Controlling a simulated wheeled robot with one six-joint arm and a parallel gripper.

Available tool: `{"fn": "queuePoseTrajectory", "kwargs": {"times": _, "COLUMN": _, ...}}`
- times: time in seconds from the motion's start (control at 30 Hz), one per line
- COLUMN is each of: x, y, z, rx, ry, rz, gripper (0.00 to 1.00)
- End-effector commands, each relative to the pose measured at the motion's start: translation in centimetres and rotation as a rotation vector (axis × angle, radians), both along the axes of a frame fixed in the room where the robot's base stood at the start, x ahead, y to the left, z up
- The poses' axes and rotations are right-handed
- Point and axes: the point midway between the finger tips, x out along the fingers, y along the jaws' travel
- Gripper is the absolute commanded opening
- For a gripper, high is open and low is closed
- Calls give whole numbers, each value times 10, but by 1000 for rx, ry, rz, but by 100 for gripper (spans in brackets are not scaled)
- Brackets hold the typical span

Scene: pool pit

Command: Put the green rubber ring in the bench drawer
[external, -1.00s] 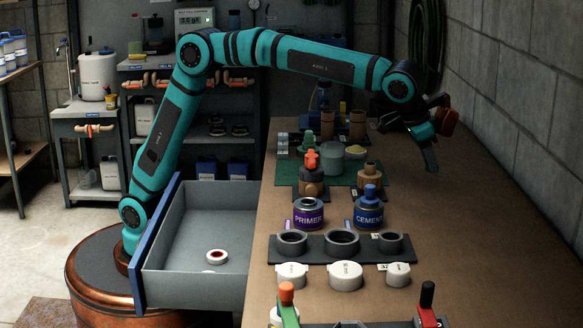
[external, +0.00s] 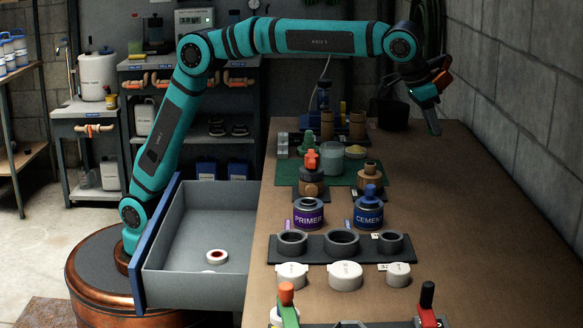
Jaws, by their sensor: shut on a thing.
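My gripper (external: 434,128) is raised above the right rear of the bench, fingers pointing down. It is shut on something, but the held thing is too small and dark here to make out. I cannot pick out the green rubber ring with certainty anywhere. The bench drawer (external: 191,291) is pulled open on the left side of the bench (external: 480,240), with a blue front panel. A white ring with a red inner band (external: 217,256) lies on its floor. My gripper is far right of the drawer and higher than it.
Purple-label primer can (external: 308,213) and blue cement can (external: 368,214) stand mid-bench. Behind them are a green mat (external: 340,177) with fittings. In front are a dark holder (external: 320,255) of grey rings and several white caps (external: 345,276). The bench's right side is clear.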

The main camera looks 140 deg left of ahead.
Motion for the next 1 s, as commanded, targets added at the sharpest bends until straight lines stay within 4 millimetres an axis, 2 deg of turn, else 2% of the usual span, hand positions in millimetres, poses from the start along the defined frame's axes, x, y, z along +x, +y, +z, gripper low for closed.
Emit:
{"fn": "queuePoseTrajectory", "kwargs": {"times": 0.37, "x": -22, "y": -45, "z": 6, "rx": -1, "ry": 1, "rz": 75, "gripper": 8}}
{"fn": "queuePoseTrajectory", "kwargs": {"times": 0.57, "x": -44, "y": -81, "z": 12, "rx": 1, "ry": 1, "rz": 147, "gripper": 8}}
{"fn": "queuePoseTrajectory", "kwargs": {"times": 0.77, "x": -86, "y": -141, "z": 19, "rx": 1, "ry": 0, "rz": 272, "gripper": 8}}
{"fn": "queuePoseTrajectory", "kwargs": {"times": 1.0, "x": -153, "y": -210, "z": 23, "rx": 0, "ry": 1, "rz": 455, "gripper": 8}}
